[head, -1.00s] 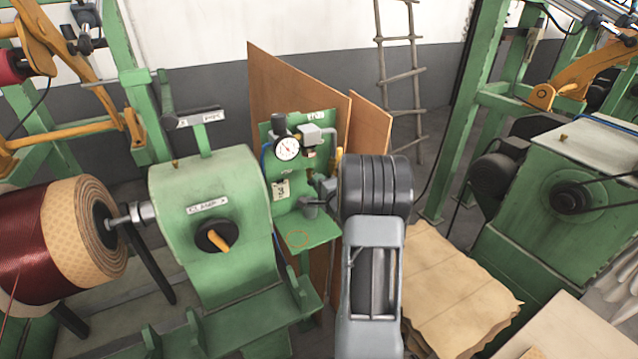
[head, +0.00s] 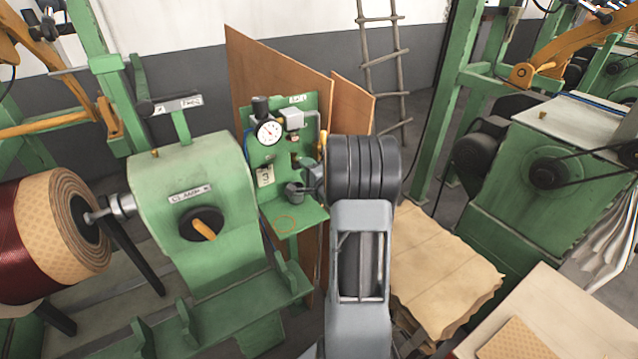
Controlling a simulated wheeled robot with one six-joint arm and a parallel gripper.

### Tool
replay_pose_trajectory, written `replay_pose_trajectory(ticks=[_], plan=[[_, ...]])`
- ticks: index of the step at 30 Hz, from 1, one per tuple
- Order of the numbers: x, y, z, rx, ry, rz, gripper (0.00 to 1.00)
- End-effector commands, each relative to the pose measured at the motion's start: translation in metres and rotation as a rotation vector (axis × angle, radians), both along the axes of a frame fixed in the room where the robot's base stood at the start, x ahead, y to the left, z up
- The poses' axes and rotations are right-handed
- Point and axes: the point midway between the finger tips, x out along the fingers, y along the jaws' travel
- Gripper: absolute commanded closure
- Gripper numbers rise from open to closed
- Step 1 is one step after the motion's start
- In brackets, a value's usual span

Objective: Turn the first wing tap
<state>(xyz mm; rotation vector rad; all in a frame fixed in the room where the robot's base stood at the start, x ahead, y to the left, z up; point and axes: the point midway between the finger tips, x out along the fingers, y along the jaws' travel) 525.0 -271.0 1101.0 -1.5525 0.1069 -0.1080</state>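A green panel (head: 306,110) stands left of my arm, with a round white pressure gauge (head: 269,132), grey fittings and a small tag reading 3 (head: 265,176). A small yellow part (head: 322,145) shows at the panel's right edge, partly covered by my arm; I cannot tell whether it is a wing tap. A dark grey round fitting (head: 295,190) sits low on the panel above its green shelf. No wing tap can be made out clearly. My grey and black arm reaches forward beside the panel.
A green machine housing (head: 190,180) with a black knob and orange handle (head: 204,226) stands left, beside a copper-red coil (head: 25,235). Brown boards (head: 265,70) stand behind the panel. Stacked sheets (head: 440,270) and another green machine (head: 530,180) are on the right.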

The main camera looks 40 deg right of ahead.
Motion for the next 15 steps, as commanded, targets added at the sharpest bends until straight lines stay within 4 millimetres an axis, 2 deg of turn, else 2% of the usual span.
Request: replay_pose_trajectory(ticks=[9,15], plan=[[-0.066,0.009,-0.002,-0.001,-0.001,-0.003,0.61],[-0.097,0.013,-0.001,0.000,-0.002,-0.002,0.61]])
